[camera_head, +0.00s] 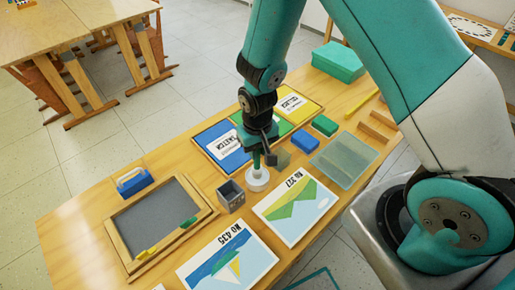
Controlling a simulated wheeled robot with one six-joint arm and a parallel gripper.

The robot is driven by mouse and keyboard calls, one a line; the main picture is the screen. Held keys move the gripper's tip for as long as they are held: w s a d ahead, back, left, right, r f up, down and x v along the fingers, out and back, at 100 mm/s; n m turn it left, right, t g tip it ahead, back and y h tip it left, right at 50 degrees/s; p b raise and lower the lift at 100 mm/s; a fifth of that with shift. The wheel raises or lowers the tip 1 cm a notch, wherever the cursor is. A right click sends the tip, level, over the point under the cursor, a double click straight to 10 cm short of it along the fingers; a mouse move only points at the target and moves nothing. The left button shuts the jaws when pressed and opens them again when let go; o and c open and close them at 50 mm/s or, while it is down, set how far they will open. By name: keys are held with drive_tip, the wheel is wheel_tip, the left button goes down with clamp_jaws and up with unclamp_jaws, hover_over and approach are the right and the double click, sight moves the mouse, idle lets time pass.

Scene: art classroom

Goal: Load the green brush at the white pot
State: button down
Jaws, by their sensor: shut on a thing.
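The white pot (257,182) is a small round pot on the wooden table, just below my gripper. My gripper (264,158) is shut above the pot. A thin green upright piece, which looks like the green brush (256,162), is held at the jaws and reaches down to the pot's mouth. Its tip is hidden, so I cannot tell whether it touches the inside of the pot. My arm and the dark jaws partly cover the brush.
A grey open box (231,198) stands just left of the pot. Picture sheets (292,208) lie in front. A framed grey board (153,221) is at left, a coloured panel tray (224,147) behind. A blue block (305,142) and a glassy sheet (344,162) lie right.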

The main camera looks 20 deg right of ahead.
drive_tip(key=shift+f+b, duration=0.3)
drive_tip(key=shift+f, duration=0.2)
idle(1.1)
drive_tip(key=shift+r, duration=0.1)
wheel_tip(320, 180, up, 7)
drive_tip(key=p, duration=0.5)
drive_tip(key=shift+p, duration=0.3)
idle(0.3)
